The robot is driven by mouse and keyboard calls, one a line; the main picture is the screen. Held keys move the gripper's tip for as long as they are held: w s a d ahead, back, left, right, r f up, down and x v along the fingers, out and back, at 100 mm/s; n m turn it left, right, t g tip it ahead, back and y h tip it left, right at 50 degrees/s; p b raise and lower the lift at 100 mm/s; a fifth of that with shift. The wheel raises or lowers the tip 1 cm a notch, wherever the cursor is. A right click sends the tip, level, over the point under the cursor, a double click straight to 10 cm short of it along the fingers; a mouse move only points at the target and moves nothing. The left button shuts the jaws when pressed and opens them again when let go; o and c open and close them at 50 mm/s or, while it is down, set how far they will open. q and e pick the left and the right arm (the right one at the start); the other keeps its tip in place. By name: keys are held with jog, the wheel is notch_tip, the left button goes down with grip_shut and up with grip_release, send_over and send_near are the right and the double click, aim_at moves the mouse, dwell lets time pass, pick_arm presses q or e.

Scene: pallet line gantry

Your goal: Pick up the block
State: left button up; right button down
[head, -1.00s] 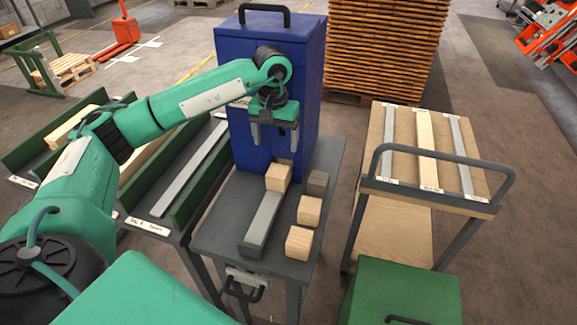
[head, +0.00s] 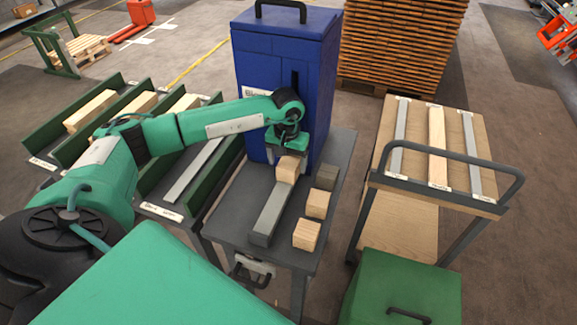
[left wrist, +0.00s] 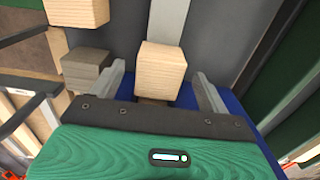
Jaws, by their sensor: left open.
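A light wooden block (head: 287,170) sits at the far end of a grey bar on the dark table, in front of the blue dispenser (head: 262,70). My left gripper (head: 288,160) is open and lowered over this block. In the left wrist view the block (left wrist: 160,70) stands between the two spread fingers (left wrist: 161,80), with a gap on each side. Two more wooden blocks, the nearer (head: 306,235) and the middle one (head: 317,203), and a grey-brown block (head: 327,176) stand to the right of the bar. My right gripper is not in view.
The grey bar (head: 270,215) runs along the dark table (head: 240,215). Green-walled lanes (head: 190,185) stand left. A cart (head: 415,175) with a dark handle stands right, across a floor gap. A green box (head: 400,290) is at the front right.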

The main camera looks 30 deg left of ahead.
pick_arm(q)
jog(key=shift+f, duration=0.85)
jog(key=shift+c, duration=0.7)
jog(key=c, duration=0.7)
jog(key=shift+c, duration=1.2)
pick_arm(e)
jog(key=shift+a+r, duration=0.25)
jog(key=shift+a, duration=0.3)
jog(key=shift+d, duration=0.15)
